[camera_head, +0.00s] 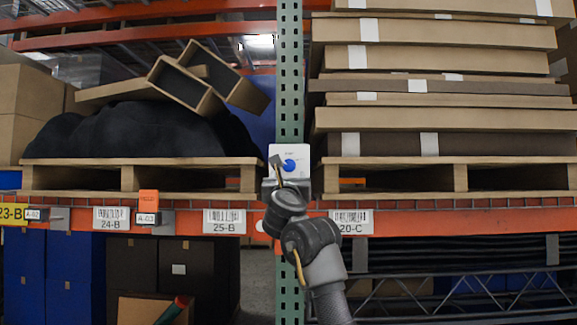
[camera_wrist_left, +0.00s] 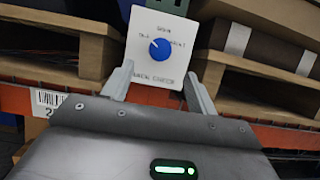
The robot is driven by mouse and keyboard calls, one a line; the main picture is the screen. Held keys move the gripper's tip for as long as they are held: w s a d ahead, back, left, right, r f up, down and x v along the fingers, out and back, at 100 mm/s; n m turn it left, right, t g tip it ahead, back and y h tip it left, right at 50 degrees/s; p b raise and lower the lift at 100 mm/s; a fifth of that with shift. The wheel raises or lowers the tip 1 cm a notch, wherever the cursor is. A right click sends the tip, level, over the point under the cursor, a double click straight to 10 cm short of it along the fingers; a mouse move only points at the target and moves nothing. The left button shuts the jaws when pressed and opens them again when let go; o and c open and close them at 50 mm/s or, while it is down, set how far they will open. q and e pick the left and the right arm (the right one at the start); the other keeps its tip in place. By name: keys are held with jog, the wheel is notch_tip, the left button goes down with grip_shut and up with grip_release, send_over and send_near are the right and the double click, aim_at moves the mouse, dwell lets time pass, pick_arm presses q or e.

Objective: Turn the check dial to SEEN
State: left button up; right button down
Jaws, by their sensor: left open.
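A blue round check dial (camera_head: 290,165) sits on a white plate (camera_head: 300,151) fixed to the green rack post. In the left wrist view the dial (camera_wrist_left: 159,49) has a pale pointer mark toward its upper left. Small labels are printed on the plate (camera_wrist_left: 143,67) above, left, right and below the dial; I cannot read them surely. My left gripper (camera_head: 277,169) is in front of the plate's lower left in the head view. In the wrist view its fingers (camera_wrist_left: 158,74) are open, one on each side below the dial, with nothing between them. My right gripper is not in view.
The green post (camera_head: 290,75) stands between two rack bays. An orange beam (camera_head: 190,203) carries shelf labels. A pallet (camera_head: 75,175) with a black wrapped load is on the left; a pallet (camera_head: 400,172) with stacked flat cartons (camera_head: 440,120) is on the right.

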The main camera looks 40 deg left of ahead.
aim_at(289, 167)
pick_arm(q)
jog(key=p+x, duration=0.3)
jog(key=x, duration=0.4)
jog(key=shift+w+a+r, duration=0.15)
jog(key=shift+w+a, duration=0.05)
jog(key=c, duration=1)
